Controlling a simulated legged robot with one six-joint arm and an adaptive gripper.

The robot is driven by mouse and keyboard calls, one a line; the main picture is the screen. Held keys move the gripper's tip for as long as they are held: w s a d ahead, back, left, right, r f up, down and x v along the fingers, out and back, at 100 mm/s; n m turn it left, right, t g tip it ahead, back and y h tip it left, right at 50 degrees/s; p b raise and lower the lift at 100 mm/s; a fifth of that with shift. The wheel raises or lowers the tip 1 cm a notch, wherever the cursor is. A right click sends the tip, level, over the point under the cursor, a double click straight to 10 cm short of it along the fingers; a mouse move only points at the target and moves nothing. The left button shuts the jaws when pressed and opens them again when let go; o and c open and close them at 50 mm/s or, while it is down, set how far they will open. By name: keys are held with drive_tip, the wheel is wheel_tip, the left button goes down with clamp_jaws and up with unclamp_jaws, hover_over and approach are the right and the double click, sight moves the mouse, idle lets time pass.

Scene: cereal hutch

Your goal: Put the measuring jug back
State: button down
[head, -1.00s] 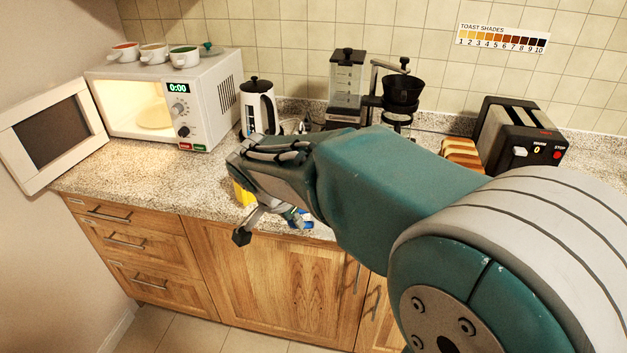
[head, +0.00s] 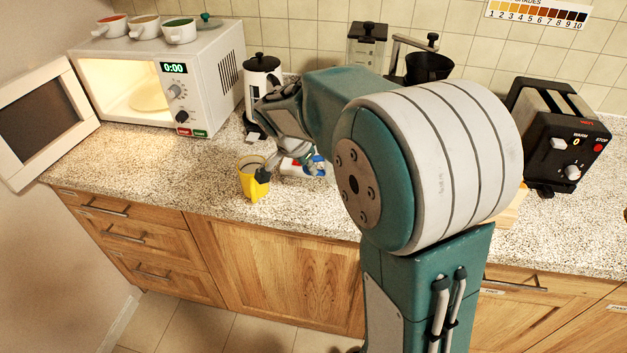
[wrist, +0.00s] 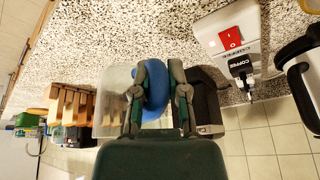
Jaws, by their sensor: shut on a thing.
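The measuring jug (wrist: 117,88) is clear, with a blue handle (wrist: 156,92). In the wrist view my gripper (wrist: 158,78) is shut on this handle, with a dark finger on each side. The clear body lies left of the fingers and is partly hidden by them. In the head view a bit of blue (head: 318,164) shows below my wrist, over the counter. Most of the jug is hidden there by my arm. I cannot tell whether it touches the counter.
A yellow cup (head: 249,185) stands near the counter's front edge. The open microwave (head: 210,95), with cups on top, is at left. A white press pot (head: 262,78) stands behind my wrist. The toaster (head: 560,130) is at right. Counter (head: 160,165) before the microwave is clear.

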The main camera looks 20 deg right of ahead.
hover_over(316, 188)
drive_tip(key=s+a, duration=0.1)
drive_tip(key=a, duration=0.1)
drive_tip(key=f, duration=0.5)
drive_tip(key=shift+d, duration=0.25)
drive_tip(key=f, duration=0.3)
drive_tip(key=shift+w+d+f, duration=0.1)
drive_tip(key=shift+w+f, duration=0.1)
drive_tip(key=shift+f, duration=0.1)
drive_tip(key=c, duration=0.6)
unclamp_jaws()
drive_tip(key=shift+c, duration=0.2)
drive_tip(key=v, duration=1.2)
drive_tip(key=s+a+r+n+t+y, duration=0.1)
drive_tip(key=s+a+r+n+y, duration=0.1)
drive_tip(key=s+n, duration=0.5)
drive_tip(key=s+a+r+n+t+y, duration=0.2)
drive_tip(key=s+n, duration=0.4)
drive_tip(key=s, duration=1.3)
drive_tip(key=shift+r+n, duration=0.4)
